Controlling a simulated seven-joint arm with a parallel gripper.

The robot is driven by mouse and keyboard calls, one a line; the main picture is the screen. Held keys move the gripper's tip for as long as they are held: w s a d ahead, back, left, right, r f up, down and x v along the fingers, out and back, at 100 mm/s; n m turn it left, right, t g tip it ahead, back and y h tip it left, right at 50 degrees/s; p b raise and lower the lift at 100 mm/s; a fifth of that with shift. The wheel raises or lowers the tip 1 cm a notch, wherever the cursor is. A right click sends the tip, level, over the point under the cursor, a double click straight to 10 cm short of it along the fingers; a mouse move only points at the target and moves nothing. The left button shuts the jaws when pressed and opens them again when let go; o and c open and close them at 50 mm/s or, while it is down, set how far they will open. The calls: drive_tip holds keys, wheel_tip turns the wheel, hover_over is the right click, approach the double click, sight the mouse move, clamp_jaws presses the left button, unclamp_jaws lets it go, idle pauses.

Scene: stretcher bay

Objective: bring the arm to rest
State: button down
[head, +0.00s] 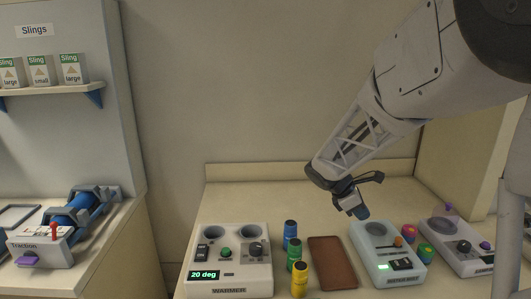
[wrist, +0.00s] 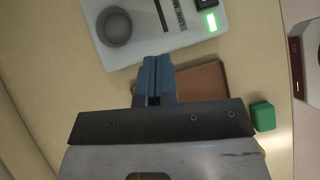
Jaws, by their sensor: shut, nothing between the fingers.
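My gripper (head: 352,205) hangs above the bench, in front of the back ledge, near the far edges of the brown pad and the pale device. In the wrist view its two blue-grey fingers (wrist: 155,75) are together with nothing between them. No object hangs from it. The fingers show over the brown pad (wrist: 205,80) and the edge of the pale device (wrist: 160,30), with a visible height above both. My arm comes down to it from the upper right of the head view.
On the bench (head: 190,210) stand the warmer (head: 230,275) reading 20 deg, blue (head: 290,232), green (head: 297,255) and yellow (head: 299,279) bottles, the brown pad (head: 332,265), a pale device (head: 385,250) and another device (head: 460,245). A traction unit (head: 75,225) is at left.

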drive_tip(key=s+a+r+m+t+y, duration=0.1)
drive_tip(key=s+a+m, duration=0.3)
drive_tip(key=s, duration=0.6)
drive_tip(key=s+a+r+m+t+y, duration=0.1)
drive_tip(key=s+a+m+y, duration=0.3)
drive_tip(key=s, duration=0.7)
drive_tip(key=s+a+r+m+t+y, duration=0.1)
drive_tip(key=s+a+r+m+y, duration=0.1)
drive_tip(key=s+a+m, duration=0.3)
drive_tip(key=shift+s+r+m+t+y, duration=0.4)
drive_tip(key=shift+s+m, duration=1.2)
drive_tip(key=shift+s, duration=1.3)
drive_tip(key=shift+a, duration=0.1)
